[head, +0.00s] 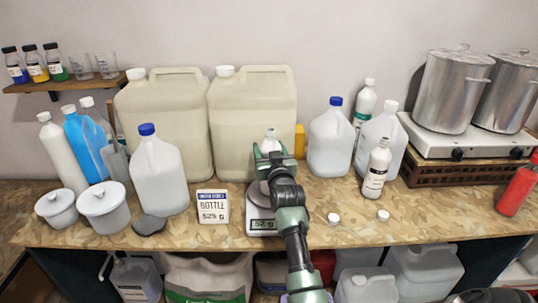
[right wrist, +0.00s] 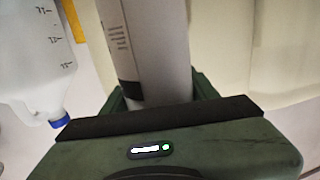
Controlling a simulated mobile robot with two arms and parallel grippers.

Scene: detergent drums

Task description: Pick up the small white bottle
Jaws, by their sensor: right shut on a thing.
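A small white bottle (head: 270,136) stands at the middle of the counter, above or on the kitchen scale (head: 263,228); only its top shows in the head view. My right gripper (head: 272,155) is shut around its body. In the right wrist view the white bottle (right wrist: 160,50) with dark label print sits between the jaws of the right gripper (right wrist: 160,105). My arm hides its lower part, so I cannot tell if it touches the scale. A card (head: 213,207) reading "bottle" and "525 g" stands left of the scale. My left gripper is not in view.
Two large cream canisters (head: 252,115) stand close behind. A blue-capped jug (head: 158,178) is at left, another jug (head: 330,140) and a labelled white bottle (head: 376,172) at right. Loose caps (head: 333,218) lie on the front right counter. A hot plate (head: 465,143) carries steel pots.

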